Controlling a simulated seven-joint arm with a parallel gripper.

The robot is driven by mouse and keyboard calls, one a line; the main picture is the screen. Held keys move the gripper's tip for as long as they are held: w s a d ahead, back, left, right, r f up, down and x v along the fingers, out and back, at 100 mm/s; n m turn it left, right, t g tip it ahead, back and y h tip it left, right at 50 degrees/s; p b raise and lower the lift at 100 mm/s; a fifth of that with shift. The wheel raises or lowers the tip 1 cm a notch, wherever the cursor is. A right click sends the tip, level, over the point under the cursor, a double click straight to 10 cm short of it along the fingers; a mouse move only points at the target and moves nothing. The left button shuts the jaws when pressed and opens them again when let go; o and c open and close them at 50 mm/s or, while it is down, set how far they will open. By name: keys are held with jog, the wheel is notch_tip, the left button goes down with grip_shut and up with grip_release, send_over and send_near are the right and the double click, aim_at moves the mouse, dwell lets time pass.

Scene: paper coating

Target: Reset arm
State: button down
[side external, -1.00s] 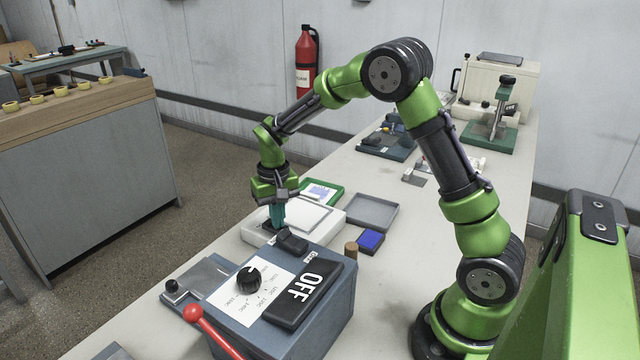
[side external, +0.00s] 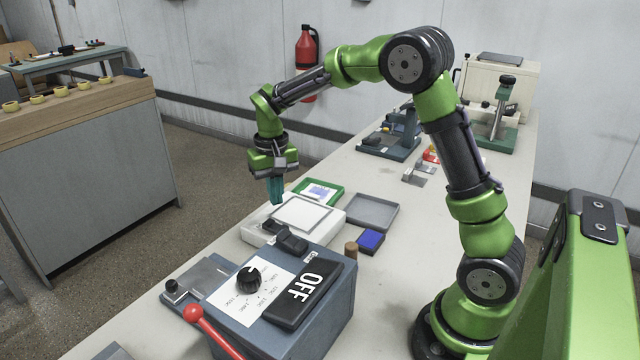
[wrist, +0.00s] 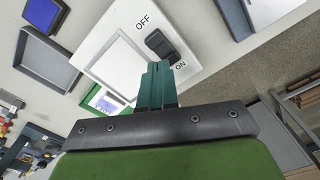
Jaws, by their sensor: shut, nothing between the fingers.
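My green arm reaches over the bench. My gripper (side external: 275,190) points down with its teal fingers together and empty, above the left part of a white switch box. The white box (side external: 325,217) has a raised pale panel and a black rocker switch (side external: 271,227). In the wrist view my gripper (wrist: 157,70) lies in front of the white box (wrist: 95,42). There the black rocker switch (wrist: 162,45) sits between the printed words OFF and ON, just past the fingertips. The fingers look apart from it.
A blue-grey machine (side external: 335,312) with a dial, an OFF plate and a red-knobbed lever (side external: 193,313) stands in front. A grey tray (side external: 371,211), blue pad (side external: 370,240), wooden peg (side external: 351,249) and green-framed tray (side external: 335,186) lie nearby. Other devices stand at the back.

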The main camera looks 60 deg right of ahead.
jog(key=shift+w+r, duration=0.1)
jog(key=shift+r, duration=0.1)
jog(key=shift+s+a+f, duration=0.1)
jog(key=shift+s+a, duration=0.2)
jog(key=shift+s, duration=0.3)
jog(key=shift+s+a, duration=0.25)
jog(key=shift+s, duration=0.35)
jog(key=s+a+r+n+t+y, duration=0.1)
jog(key=s+a+r+t, duration=0.2)
jog(key=s, duration=0.6)
jog(key=s+a+r+n+t+y, duration=0.1)
jog(key=s+a+r+t, duration=0.2)
jog(key=s+r, duration=0.5)
jog(key=shift+s+a+t, duration=0.4)
jog(key=shift+s+t, duration=0.2)
jog(key=shift+s, duration=0.1)
